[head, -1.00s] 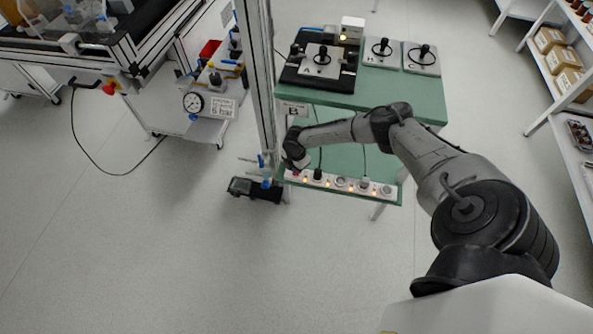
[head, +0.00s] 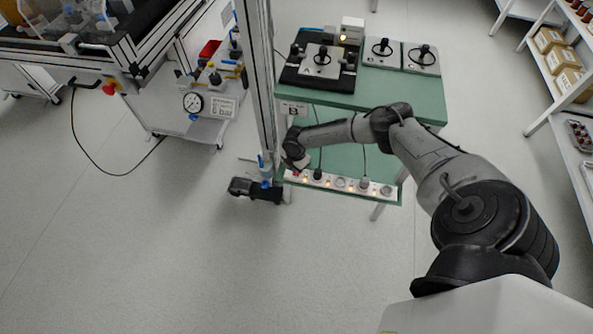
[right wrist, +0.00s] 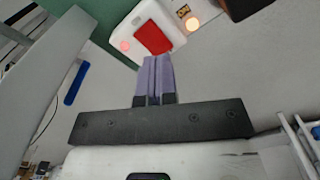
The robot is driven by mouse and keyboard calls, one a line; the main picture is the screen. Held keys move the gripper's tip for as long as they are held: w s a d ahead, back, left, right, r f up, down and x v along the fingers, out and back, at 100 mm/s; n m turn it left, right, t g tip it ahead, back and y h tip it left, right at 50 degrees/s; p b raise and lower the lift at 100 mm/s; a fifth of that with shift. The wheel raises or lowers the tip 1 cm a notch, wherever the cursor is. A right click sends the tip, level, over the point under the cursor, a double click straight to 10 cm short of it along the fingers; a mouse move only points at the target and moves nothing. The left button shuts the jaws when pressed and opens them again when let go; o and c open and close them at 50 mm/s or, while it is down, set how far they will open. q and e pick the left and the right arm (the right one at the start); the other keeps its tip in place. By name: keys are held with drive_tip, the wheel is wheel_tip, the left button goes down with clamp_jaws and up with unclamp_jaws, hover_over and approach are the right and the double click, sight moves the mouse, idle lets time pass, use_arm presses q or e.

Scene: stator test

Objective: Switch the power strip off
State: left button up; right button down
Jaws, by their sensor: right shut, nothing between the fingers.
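The power strip (head: 341,184) is a long white bar along the front edge of the green lower shelf. Several small orange lights glow along it, and plugs with cables sit in some sockets. In the right wrist view, its white end (right wrist: 176,35) carries a red rocker switch (right wrist: 154,37), with a glowing pinkish light beside it and an orange light farther along. My right gripper (right wrist: 155,62) is shut and empty, its purple fingertips just short of the switch in that view; contact cannot be told. In the head view my right gripper (head: 298,166) is over the strip's left end. My left gripper is out of view.
A metal upright (head: 260,85) stands close left of the strip. The green upper shelf (head: 395,100) overhangs behind, holding a black fixture (head: 318,72) and two grey plates. A cart with a pressure gauge (head: 193,102) stands left. The floor in front is clear.

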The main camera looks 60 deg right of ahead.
idle(0.5)
drive_tip(key=shift+f+b, duration=0.35)
drive_tip(key=shift+f, duration=0.05)
drive_tip(key=shift+f+b, duration=0.4)
drive_tip(key=shift+f, duration=0.1)
idle(0.4)
drive_tip(key=shift+f+b, duration=0.3)
drive_tip(key=shift+f, duration=0.05)
drive_tip(key=shift+r, duration=0.15)
drive_tip(key=shift+r+p, duration=0.4)
drive_tip(key=shift+p, duration=0.1)
wheel_tip(320, 180, up, 4)
drive_tip(key=p, duration=0.3)
drive_tip(key=shift+f+p, duration=0.1)
drive_tip(key=shift+p, duration=0.2)
drive_tip(key=shift+r+p, duration=1.05)
drive_tip(key=shift+r, duration=0.1)
